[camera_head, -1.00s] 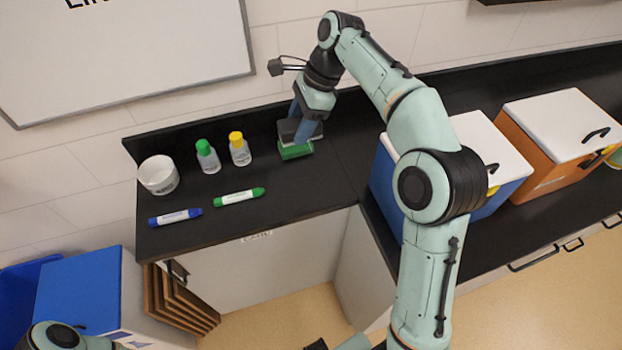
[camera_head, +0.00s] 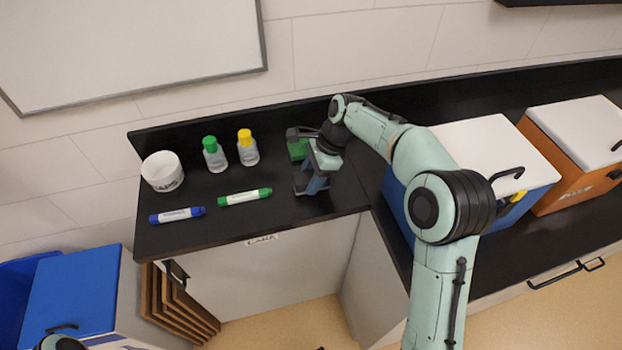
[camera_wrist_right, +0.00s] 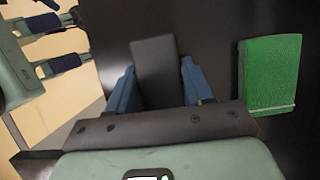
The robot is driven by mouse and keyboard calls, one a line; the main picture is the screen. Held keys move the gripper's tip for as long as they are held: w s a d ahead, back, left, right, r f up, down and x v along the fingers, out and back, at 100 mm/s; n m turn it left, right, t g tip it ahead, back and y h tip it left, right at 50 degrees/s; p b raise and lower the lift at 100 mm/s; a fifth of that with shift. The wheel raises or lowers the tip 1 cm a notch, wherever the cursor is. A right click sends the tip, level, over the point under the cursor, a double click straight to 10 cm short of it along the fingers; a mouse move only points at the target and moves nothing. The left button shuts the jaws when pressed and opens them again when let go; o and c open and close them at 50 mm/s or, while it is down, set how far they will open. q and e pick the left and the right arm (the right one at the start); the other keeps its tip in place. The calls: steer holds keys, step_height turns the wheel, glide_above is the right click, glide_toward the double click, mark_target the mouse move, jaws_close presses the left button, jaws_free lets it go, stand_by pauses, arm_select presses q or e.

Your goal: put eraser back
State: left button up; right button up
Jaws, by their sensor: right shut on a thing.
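My right gripper (camera_head: 312,187) is low over the counter and shut on a dark grey block, the eraser (camera_head: 299,184). In the right wrist view the eraser (camera_wrist_right: 155,72) sits between the blue fingers. I cannot tell whether it touches the counter. My left gripper (camera_wrist_right: 82,38) shows at the upper left of the wrist view, fingers apart and empty.
On the counter's left stand a white cup (camera_head: 162,171), a green-capped bottle (camera_head: 214,155) and a yellow-capped bottle (camera_head: 247,149). A blue marker (camera_head: 177,215) and a green marker (camera_head: 245,197) lie in front. A white-lidded blue box (camera_head: 490,150) is right.

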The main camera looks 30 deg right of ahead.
steer(key=shift+f, duration=0.35)
steer(key=shift+f, duration=0.15)
steer(key=o, duration=0.9)
arm_select(q)
steer(key=shift+f, duration=0.1)
arm_select(e)
steer(key=shift+o, duration=0.2)
arm_select(q)
steer(key=r+p, duration=0.1)
steer(key=w+r+p, duration=0.1)
steer(key=r, duration=0.1)
steer(key=shift+w, duration=0.15)
arm_select(e)
steer(key=v, duration=1.2)
